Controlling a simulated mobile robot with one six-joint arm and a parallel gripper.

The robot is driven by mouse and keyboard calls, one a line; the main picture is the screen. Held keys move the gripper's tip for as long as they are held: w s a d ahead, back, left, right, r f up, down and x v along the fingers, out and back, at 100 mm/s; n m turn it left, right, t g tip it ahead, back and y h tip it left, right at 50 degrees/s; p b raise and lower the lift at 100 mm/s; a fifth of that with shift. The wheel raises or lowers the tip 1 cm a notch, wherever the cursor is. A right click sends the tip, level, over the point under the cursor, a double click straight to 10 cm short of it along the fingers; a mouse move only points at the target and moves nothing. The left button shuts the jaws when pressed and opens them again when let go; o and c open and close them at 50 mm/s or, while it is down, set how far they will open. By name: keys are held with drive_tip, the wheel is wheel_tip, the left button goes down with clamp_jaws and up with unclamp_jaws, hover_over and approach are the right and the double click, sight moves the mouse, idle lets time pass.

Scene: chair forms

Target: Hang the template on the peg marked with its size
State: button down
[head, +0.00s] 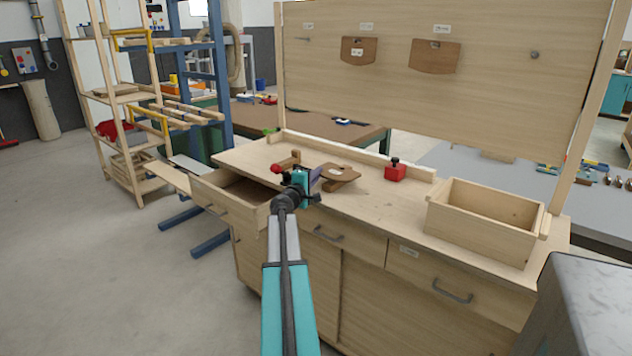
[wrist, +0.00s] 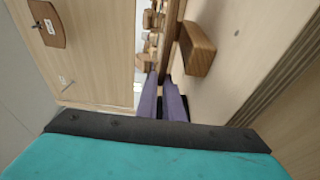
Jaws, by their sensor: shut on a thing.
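A flat brown template (head: 340,172) with a small hole and a label is level just above the bench; the label is too small to read. My gripper (head: 316,181) is shut on its near left edge. In the wrist view the purple fingers (wrist: 165,95) close on the template (wrist: 173,35), seen edge-on. On the upright board (head: 480,90), bare pegs show at the left (head: 304,39) and right (head: 535,55). Two brown templates, a left one (head: 359,42) and a right one (head: 435,63), hang between them. Small labels sit above, unreadable.
A wooden block (wrist: 198,50) lies on the bench under the template. A red block (head: 395,173) stands to the right, a red-ended wooden piece (head: 287,163) behind left. An open wooden box (head: 487,232) stands at the bench's right. A drawer (head: 228,207) is open at left.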

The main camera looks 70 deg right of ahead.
drive_tip(key=shift+f, duration=0.95)
